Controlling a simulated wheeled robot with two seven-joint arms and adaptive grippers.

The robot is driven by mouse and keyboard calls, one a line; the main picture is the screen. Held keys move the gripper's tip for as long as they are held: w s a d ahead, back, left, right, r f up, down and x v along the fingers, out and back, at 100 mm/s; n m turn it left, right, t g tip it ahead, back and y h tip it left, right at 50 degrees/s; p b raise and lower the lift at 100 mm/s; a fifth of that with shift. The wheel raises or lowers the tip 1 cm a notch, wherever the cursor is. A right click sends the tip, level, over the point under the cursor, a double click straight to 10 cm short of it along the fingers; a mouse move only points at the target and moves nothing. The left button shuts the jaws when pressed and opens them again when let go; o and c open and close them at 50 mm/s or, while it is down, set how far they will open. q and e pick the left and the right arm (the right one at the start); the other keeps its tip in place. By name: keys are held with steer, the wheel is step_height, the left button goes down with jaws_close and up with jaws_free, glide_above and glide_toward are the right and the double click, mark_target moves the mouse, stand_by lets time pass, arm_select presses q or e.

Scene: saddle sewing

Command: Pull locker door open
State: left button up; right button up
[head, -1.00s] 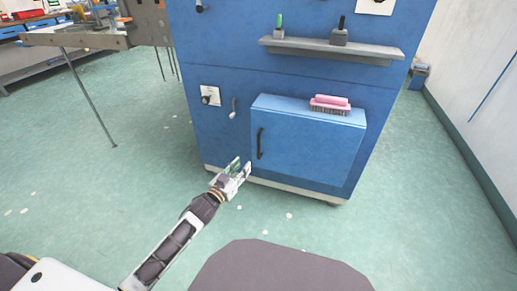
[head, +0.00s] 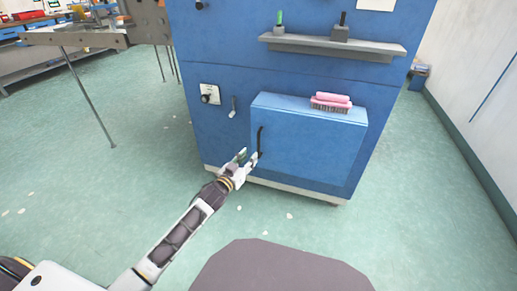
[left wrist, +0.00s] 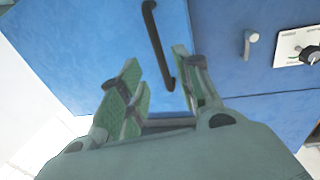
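The blue locker door (head: 306,150) is shut on the front of a large blue cabinet. Its black vertical handle (head: 261,141) is near the door's left edge. My left gripper (head: 248,158) is open, close to the lower end of the handle. In the left wrist view the handle (left wrist: 158,45) reaches down between the two green-padded fingers (left wrist: 160,85), with its lower end closer to the right-hand finger. I cannot tell whether they touch. My right gripper is not in view.
A pink brush (head: 331,102) lies on top of the locker box. A small lever (head: 232,107) and a white switch plate (head: 209,94) are to its left. A grey shelf (head: 333,47) juts out above. The green floor in front is mostly clear.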

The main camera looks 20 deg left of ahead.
mark_target(258, 147)
arm_select(q)
steer(key=shift+b+x, duration=1.65)
steer(key=shift+x, duration=2.65)
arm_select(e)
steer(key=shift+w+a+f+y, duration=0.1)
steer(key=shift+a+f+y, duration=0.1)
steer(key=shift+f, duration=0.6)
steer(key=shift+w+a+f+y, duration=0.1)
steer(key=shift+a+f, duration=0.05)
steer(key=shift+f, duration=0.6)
arm_select(q)
steer(key=shift+c, duration=0.3)
jaws_close()
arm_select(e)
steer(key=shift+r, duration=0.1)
